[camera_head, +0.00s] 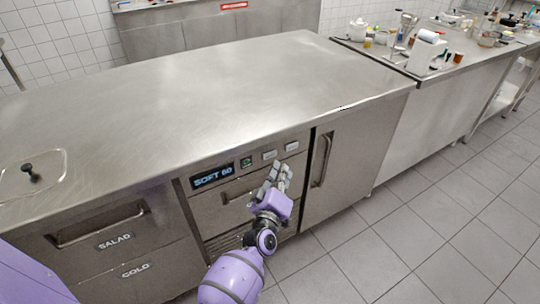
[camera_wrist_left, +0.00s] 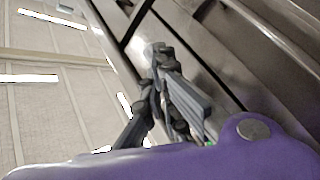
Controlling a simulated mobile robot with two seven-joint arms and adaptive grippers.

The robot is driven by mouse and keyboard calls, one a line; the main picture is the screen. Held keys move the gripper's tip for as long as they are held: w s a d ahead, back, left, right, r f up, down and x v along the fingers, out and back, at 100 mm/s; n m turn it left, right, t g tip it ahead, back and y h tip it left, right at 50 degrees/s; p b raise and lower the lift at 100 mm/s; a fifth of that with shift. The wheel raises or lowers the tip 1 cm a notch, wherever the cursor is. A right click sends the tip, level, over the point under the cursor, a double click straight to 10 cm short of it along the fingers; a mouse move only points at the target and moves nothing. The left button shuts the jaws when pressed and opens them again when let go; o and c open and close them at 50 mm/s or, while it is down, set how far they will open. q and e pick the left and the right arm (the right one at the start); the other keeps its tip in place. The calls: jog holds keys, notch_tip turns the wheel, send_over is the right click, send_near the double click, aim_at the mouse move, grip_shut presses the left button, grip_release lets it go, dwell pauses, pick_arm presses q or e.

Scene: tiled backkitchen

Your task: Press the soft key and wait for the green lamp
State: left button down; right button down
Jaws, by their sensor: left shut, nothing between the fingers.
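A control strip on the steel counter's front holds a dark display (camera_head: 212,176) reading "SOFT 60". Right of it is a small dark square with a green mark (camera_head: 246,162); I cannot tell whether it is a lit lamp. Two pale keys follow, a left key (camera_head: 270,154) and a right key (camera_head: 291,146); their labels are too small to read. My left gripper (camera_head: 280,168) is shut and empty, just below the keys. I cannot tell whether it touches the panel. In the left wrist view its fingers (camera_wrist_left: 172,75) are near the metal front. My right gripper is not in view.
Drawers marked "SALAD" (camera_head: 115,241) and "COLD" (camera_head: 135,269) are at left, and a door handle (camera_head: 321,159) is right of my gripper. The countertop (camera_head: 200,100) is mostly bare, with a black-knobbed lid (camera_head: 34,174) at left. Tiled floor (camera_head: 430,230) is clear at right.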

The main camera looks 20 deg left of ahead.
pick_arm(q)
jog(key=s+d, duration=0.2)
jog(key=d, duration=0.1)
jog(key=shift+s+p, duration=0.15)
jog(key=shift+p, duration=0.25)
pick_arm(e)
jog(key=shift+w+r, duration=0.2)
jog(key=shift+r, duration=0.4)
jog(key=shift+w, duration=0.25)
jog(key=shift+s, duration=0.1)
